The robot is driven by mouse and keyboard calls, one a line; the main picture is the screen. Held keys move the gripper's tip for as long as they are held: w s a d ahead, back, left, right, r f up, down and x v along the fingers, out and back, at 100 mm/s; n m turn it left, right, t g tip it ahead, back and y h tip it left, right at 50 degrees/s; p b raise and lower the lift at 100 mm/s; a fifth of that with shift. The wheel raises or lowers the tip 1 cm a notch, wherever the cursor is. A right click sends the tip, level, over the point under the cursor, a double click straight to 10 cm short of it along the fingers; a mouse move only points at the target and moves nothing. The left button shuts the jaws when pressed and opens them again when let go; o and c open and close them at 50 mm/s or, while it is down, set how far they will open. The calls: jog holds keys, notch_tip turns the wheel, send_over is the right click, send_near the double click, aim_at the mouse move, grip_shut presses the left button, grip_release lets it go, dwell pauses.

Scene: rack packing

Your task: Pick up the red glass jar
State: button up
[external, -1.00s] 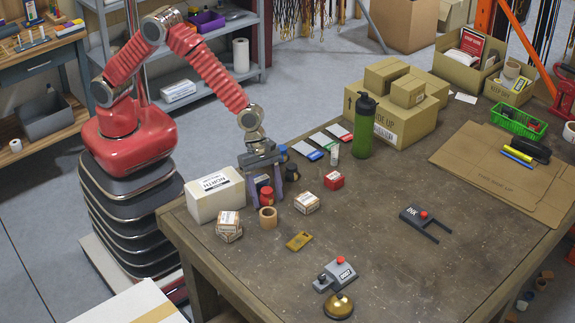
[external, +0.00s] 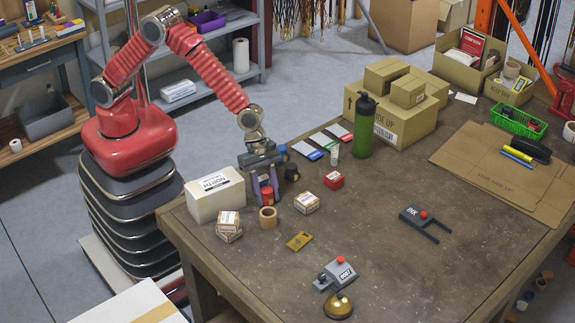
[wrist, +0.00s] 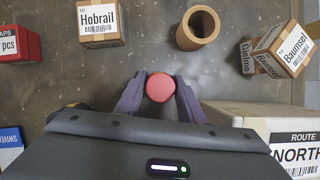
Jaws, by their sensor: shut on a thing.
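The red glass jar (external: 267,195) stands on the table beside the white "NORTH" box, in the external view. In the wrist view the round red top of the jar (wrist: 160,87) sits between the two purple-grey fingers. My gripper (external: 266,190) points down, its fingers low on either side of the jar. My gripper (wrist: 160,95) is shut on the jar. The jar's lower part is hidden in the wrist view, and I cannot tell whether it is clear of the table.
A cardboard ring (external: 268,218) stands close in front of the jar. The white "NORTH" box (external: 215,195) is to its left. Small cartons (external: 306,203), a red box (external: 334,180) and a dark-lidded jar (external: 291,171) stand nearby. The table's middle right is mostly clear.

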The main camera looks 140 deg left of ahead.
aim_at(267, 191)
jog(key=shift+r, duration=0.1)
notch_tip(267, 191, up, 10)
jog(key=shift+f, duration=0.1)
dwell(0.5)
dwell(0.5)
